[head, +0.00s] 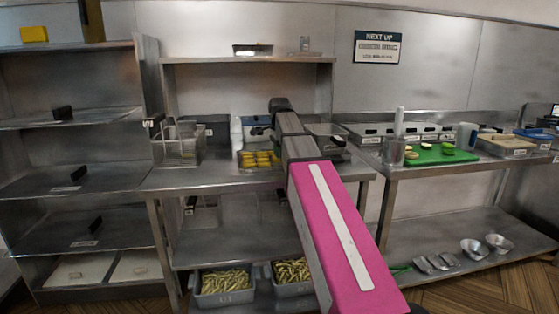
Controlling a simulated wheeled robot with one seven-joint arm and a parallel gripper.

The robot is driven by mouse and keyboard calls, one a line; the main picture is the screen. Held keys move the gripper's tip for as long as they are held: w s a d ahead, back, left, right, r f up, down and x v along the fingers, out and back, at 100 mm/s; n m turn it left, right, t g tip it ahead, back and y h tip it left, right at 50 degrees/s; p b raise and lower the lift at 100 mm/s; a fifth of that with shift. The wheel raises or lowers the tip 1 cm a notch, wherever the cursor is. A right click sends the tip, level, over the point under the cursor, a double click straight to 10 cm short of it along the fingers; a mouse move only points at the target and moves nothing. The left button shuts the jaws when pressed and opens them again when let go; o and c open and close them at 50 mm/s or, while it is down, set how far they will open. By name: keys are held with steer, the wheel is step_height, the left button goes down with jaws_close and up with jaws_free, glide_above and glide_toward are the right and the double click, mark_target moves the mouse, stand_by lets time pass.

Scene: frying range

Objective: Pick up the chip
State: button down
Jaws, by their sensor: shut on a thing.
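My arm reaches away from me over the middle counter, and my gripper (260,131) is at its far end, small in the view. It is above and just behind a tray of yellow pieces (257,160). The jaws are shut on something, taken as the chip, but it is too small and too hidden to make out. Many pale yellow-green chips (226,281) fill a grey bin (224,299) on the low shelf. A second bin (293,289) of the same stands beside it, partly behind my arm.
A wire-handled clear container (178,150) stands left of the tray, and a white bottle (237,135) stands close to my gripper. An upper shelf (245,59) hangs above. The right counter holds a green board (432,155) and several pans.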

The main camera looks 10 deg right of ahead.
steer(key=s+a+r, duration=0.6)
steer(key=a+r, duration=0.1)
steer(key=a, duration=0.3)
steer(key=shift+r, duration=0.25)
